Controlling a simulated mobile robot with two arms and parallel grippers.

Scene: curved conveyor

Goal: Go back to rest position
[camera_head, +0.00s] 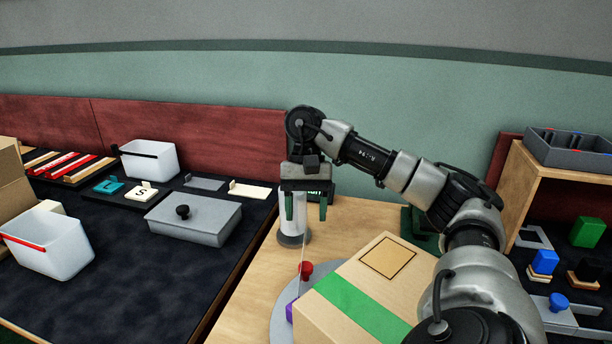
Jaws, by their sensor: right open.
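My right gripper (306,205) hangs from the right arm with its fingers pointing down. It is open, with nothing between its fingers. It is above the wooden table, in front of a white cylinder on a dark base (292,239). My right arm reaches in from the lower right and bends down at the wrist. My left gripper is not in view.
A cardboard box with a green stripe (345,301) stands close below my right arm, beside a grey disc (279,323) with a red knob piece (305,270). White bins (52,247) and a grey lidded box (194,222) are left. A wooden shelf (524,190) is right.

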